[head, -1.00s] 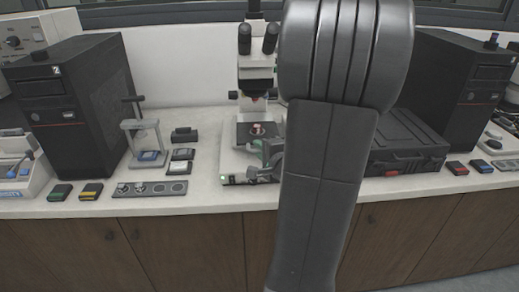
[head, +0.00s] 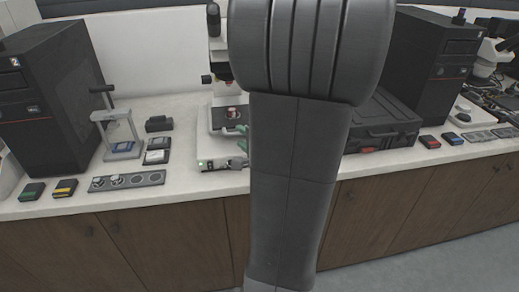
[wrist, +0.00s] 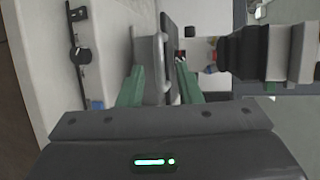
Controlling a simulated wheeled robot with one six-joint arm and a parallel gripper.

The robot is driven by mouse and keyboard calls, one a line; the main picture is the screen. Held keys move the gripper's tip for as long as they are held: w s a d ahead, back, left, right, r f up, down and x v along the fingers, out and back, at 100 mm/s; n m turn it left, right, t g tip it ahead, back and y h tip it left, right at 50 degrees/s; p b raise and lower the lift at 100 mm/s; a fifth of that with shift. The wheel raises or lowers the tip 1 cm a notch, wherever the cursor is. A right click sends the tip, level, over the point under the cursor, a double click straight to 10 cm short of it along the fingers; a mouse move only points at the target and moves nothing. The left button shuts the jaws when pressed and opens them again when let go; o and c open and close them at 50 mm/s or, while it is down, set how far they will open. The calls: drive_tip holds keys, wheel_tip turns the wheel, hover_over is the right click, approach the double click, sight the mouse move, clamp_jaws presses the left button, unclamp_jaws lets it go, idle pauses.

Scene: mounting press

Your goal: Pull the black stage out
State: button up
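The black stage (head: 231,118) lies under the microscope-like instrument (head: 216,62), with a small reddish round piece on it. My gripper (wrist: 160,72) has green fingers set apart, one on each side of the handle's near end. I see no firm contact. In the head view my gripper (head: 239,136) is mostly hidden behind my arm, close to the stage's front right.
A knob strip (head: 126,181) and a small press (head: 121,138) stand left. A black case (head: 385,128) stands right behind my arm. The bench's front edge is close.

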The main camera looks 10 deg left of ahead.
sight(238, 134)
drive_tip(key=v, duration=1)
drive_tip(key=shift+f, duration=0.1)
drive_tip(key=x, duration=1.4)
drive_tip(key=shift+s, duration=0.1)
drive_tip(key=v, duration=1.4)
drive_tip(key=x, duration=0.5)
drive_tip(key=p+x, duration=0.1)
drive_tip(key=x, duration=0.9)
drive_tip(key=shift+w+d+r, duration=0.1)
drive_tip(key=shift+w+r, duration=0.25)
drive_tip(key=shift+w+a+f+p, duration=0.1)
drive_tip(key=shift+w+a+p, duration=0.15)
drive_tip(key=shift+w+p, duration=0.65)
drive_tip(key=shift+a, duration=0.1)
